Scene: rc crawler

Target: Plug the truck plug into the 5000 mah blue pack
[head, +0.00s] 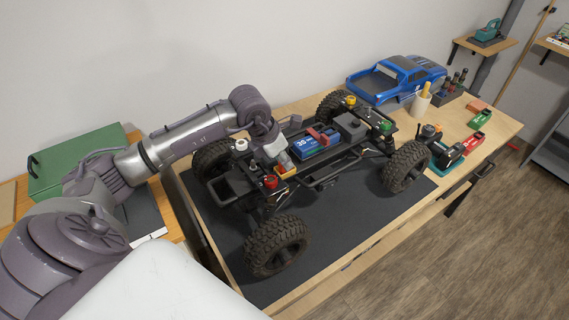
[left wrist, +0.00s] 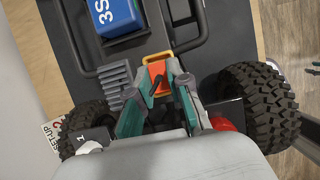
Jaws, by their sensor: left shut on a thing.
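The blue pack (head: 307,151) lies in the middle of the truck chassis (head: 328,177), with a red strap across it. In the left wrist view, the blue pack (left wrist: 117,16) shows a white "3S" marking; I cannot read its capacity. My left gripper (head: 280,162) is over the chassis, beside the pack's near-left end. In the left wrist view, my left gripper (left wrist: 163,72) is shut on an orange plug (left wrist: 157,78), with a yellow part (left wrist: 159,57) just beyond it. The plug is apart from the pack. My right gripper is not in view.
The truck stands on a dark mat (head: 340,240) on a wooden bench. A blue truck body (head: 396,78), a cup (head: 420,105) and a tool holder stand at the back right. Red and green devices (head: 465,146) lie at the right. A green case (head: 78,160) is at the left.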

